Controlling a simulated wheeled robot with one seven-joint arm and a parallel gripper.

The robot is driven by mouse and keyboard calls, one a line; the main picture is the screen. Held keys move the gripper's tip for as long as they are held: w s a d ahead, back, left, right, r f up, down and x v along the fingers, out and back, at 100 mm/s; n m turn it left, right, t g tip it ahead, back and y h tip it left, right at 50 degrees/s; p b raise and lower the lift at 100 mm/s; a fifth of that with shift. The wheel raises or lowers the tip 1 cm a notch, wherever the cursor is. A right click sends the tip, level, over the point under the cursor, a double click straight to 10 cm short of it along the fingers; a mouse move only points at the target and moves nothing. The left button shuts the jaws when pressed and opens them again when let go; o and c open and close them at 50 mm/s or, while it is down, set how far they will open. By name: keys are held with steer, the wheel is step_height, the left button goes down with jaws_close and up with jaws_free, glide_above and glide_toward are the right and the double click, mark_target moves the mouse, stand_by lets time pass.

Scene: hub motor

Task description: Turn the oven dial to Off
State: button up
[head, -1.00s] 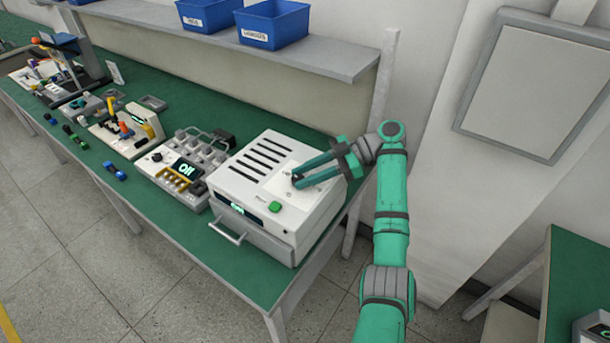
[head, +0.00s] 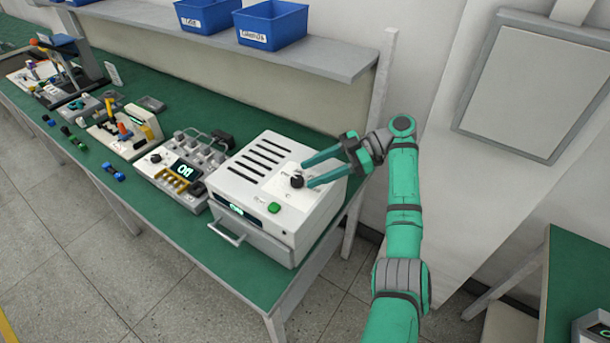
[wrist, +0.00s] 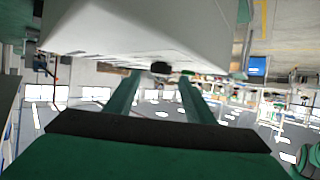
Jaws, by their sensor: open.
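The oven is a white box (head: 262,222) with black vent slots on top, at the right end of the green bench. Its dial (head: 297,181) is a small black knob on the top face, and it also shows in the wrist view (wrist: 160,67) ahead of the fingers. My gripper (head: 305,174) is open and empty. Its two green fingers are apart, with their tips just right of the dial. I cannot tell whether a tip touches it. In the wrist view my gripper (wrist: 155,80) has the dial between and beyond its fingers. The dial's markings are too small to read.
A green button (head: 274,208) sits on the oven top near its front. A device with a lit display (head: 182,171) stands left of the oven. Blue bins (head: 272,24) stand on the shelf above. A wall panel (head: 540,90) is at the right.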

steer(key=v, duration=0.7)
steer(key=shift+d, duration=0.2)
